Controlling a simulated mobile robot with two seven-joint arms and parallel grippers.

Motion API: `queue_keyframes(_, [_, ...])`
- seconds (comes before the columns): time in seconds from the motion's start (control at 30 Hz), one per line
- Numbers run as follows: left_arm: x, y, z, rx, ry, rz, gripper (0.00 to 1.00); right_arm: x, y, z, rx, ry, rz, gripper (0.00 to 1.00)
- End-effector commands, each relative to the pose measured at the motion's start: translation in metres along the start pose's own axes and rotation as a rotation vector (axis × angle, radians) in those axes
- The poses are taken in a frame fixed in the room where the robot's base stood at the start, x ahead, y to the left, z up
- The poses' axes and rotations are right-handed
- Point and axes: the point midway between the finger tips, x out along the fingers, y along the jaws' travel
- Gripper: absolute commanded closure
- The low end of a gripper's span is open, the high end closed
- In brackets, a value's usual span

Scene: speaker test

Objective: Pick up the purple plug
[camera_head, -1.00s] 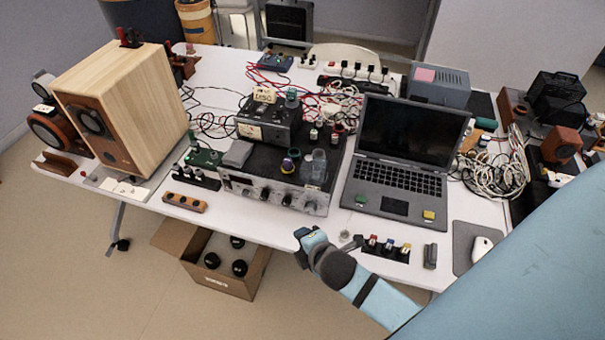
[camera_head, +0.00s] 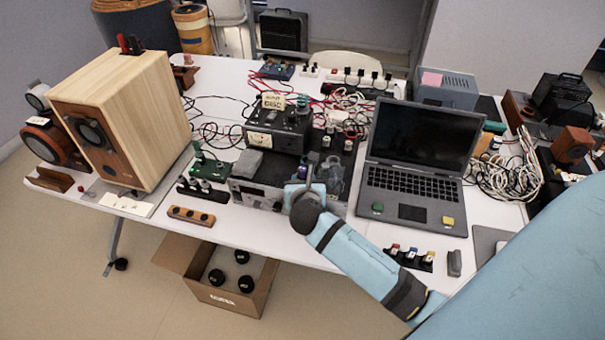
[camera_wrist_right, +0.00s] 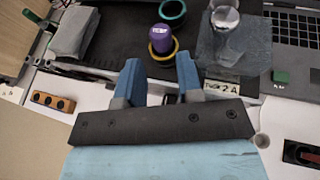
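The purple plug (camera_wrist_right: 161,38) stands in a yellow-rimmed ring (camera_wrist_right: 160,58) on the dark top of the amplifier in the right wrist view. In the head view a bit of the purple plug (camera_head: 303,171) shows just beyond my right gripper (camera_head: 305,188). In the right wrist view the blue fingers of the right gripper (camera_wrist_right: 159,75) are spread apart and empty. The plug is ahead of the gap between them, not between the tips. My left gripper is in no view.
A green ring (camera_wrist_right: 172,11) is behind the plug. The laptop (camera_head: 410,180) is right of the amplifier. Cables lie behind.

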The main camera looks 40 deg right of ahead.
Motion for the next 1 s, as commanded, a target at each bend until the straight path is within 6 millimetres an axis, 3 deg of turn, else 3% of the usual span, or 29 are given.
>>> queue_keyframes(0.17, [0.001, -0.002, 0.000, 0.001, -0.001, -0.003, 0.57, 0.011, 0.000, 0.001, 0.001, 0.001, 0.000, 0.66])
queue_keyframes(0.5, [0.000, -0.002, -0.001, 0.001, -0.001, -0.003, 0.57, 0.056, -0.001, 0.005, 0.002, 0.002, 0.001, 0.66])
queue_keyframes(0.77, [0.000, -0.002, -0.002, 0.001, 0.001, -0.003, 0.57, 0.060, -0.001, 0.005, 0.002, 0.002, 0.002, 0.66])
queue_keyframes(0.8, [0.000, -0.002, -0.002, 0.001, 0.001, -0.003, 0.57, 0.060, -0.001, 0.005, 0.002, 0.002, 0.002, 0.69])
queue_keyframes(0.9, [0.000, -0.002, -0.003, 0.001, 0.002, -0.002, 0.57, 0.060, -0.001, 0.005, 0.001, 0.002, 0.002, 0.92])
queue_keyframes(1.0, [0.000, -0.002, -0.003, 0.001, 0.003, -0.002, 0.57, 0.059, -0.001, 0.005, 0.001, 0.002, 0.002, 0.96])
